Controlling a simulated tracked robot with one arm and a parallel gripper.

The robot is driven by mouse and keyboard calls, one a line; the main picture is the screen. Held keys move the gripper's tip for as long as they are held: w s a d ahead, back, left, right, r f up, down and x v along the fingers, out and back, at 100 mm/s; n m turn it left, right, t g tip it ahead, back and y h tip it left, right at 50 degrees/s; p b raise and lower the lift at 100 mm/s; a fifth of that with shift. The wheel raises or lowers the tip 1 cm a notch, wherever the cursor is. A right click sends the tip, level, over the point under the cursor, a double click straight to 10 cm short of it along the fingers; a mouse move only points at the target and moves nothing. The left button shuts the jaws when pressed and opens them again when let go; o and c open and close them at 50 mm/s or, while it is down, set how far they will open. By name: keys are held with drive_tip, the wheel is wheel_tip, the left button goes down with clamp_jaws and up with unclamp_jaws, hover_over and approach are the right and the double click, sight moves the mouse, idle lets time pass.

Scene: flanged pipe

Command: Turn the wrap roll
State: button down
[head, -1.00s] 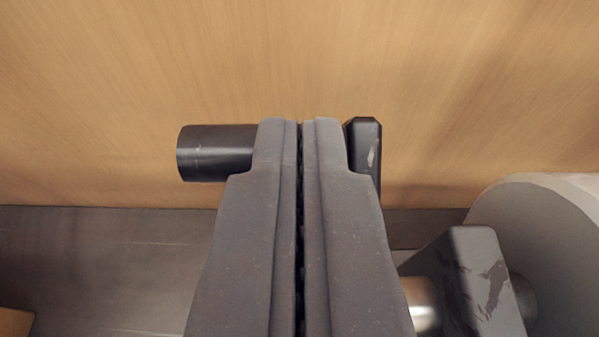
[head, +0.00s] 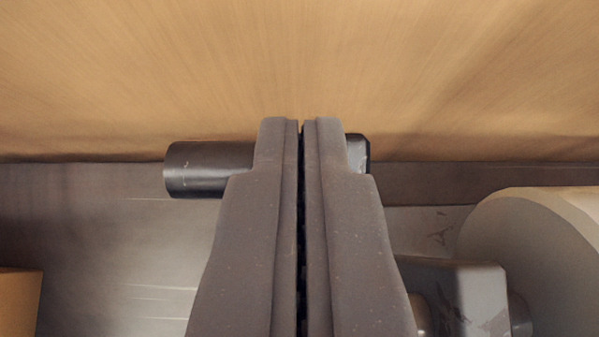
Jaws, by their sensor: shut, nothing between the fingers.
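The wrap roll (head: 535,235) is a large pale cylinder at the right, cut off by the picture edge. A dark block (head: 465,290) sits at its near end on a short shaft. A black cylindrical handle (head: 208,169) sticks out to the left behind my gripper, and a dark crank arm end (head: 357,154) shows just right of the fingertips. My gripper (head: 301,122) is shut and empty, its fingers in front of the handle and hiding its middle. I cannot tell whether the fingers touch the handle.
A wood-coloured panel (head: 300,60) fills the top of the view. Below it is a grey, scratched metal surface (head: 100,240). An orange-brown block (head: 18,300) stands at the lower left. The space left of my gripper, below the handle, looks clear.

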drive_tip(key=shift+w+a+f+g+p, duration=0.1)
drive_tip(key=shift+w+f+g+p, duration=0.1)
drive_tip(key=shift+g+p, duration=0.35)
drive_tip(key=shift+w+a+f+g+p, duration=0.1)
drive_tip(key=shift+w+f+g+p, duration=0.1)
drive_tip(key=shift+g, duration=0.65)
drive_tip(key=shift+w+a+f+g+p, duration=0.1)
drive_tip(key=shift+w+f+g+p, duration=0.4)
drive_tip(key=shift+g, duration=0.55)
drive_tip(key=shift+w+f+g+p, duration=0.4)
drive_tip(key=shift+f+g, duration=0.1)
drive_tip(key=shift+g, duration=0.55)
drive_tip(key=shift+s+f, duration=0.1)
drive_tip(key=shift+f, duration=0.3)
drive_tip(key=shift+f+b, duration=0.35)
drive_tip(key=shift+f, duration=0.1)
drive_tip(key=shift+w+f+g+p, duration=0.1)
drive_tip(key=shift+w+g+p, duration=0.2)
drive_tip(key=shift+p, duration=0.05)
drive_tip(key=p, duration=0.2)
drive_tip(key=shift+w+f+g+p, duration=0.1)
drive_tip(key=shift+w+g+p, duration=0.1)
drive_tip(key=shift+g+p, duration=0.1)
drive_tip(key=shift+p, duration=0.5)
drive_tip(key=shift+s+f+g+p, duration=0.15)
drive_tip(key=shift+f+g+p, duration=0.2)
drive_tip(key=shift+p, duration=0.25)
